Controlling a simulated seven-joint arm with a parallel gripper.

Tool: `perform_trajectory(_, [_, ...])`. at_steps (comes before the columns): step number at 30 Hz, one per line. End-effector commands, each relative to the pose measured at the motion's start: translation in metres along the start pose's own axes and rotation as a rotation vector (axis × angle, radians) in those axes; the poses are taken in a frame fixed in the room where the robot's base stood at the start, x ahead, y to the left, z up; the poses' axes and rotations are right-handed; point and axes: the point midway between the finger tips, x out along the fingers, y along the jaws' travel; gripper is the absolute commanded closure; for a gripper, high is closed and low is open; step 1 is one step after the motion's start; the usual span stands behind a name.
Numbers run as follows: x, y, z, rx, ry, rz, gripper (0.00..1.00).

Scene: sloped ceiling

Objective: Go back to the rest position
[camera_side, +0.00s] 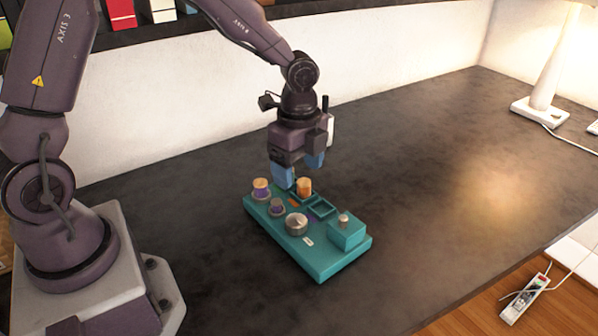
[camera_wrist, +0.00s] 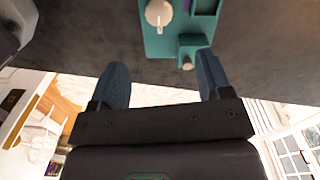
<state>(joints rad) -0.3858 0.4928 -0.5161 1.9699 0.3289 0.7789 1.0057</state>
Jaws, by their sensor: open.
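My gripper (camera_side: 298,173) is in the side view, pointing down just above the back edge of a teal board (camera_side: 325,264). Its two blue fingers are apart, and I see nothing held between them. In the wrist view my gripper (camera_wrist: 163,80) also shows spread blue fingers with an empty gap. The board shows at the top of the wrist view (camera_wrist: 160,45).
The dark tabletop (camera_side: 440,150) is mostly clear to the right of the board. A white lamp (camera_side: 541,105) stands at the back right. A power strip (camera_side: 525,298) lies at the lower right. Books (camera_side: 122,14) stand on a shelf behind my arm.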

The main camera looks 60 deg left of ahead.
Motion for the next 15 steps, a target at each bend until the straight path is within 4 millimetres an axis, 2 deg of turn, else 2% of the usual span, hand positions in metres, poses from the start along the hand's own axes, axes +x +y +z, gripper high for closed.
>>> perform_trajectory(4, [0.001,0.003,0.000,-0.105,0.000,0.014,0.28])
perform_trajectory(7, [0.005,0.018,0.009,-0.271,-0.020,0.057,0.28])
perform_trajectory(15, [-0.044,0.058,0.039,-0.757,-0.077,-0.027,0.28])
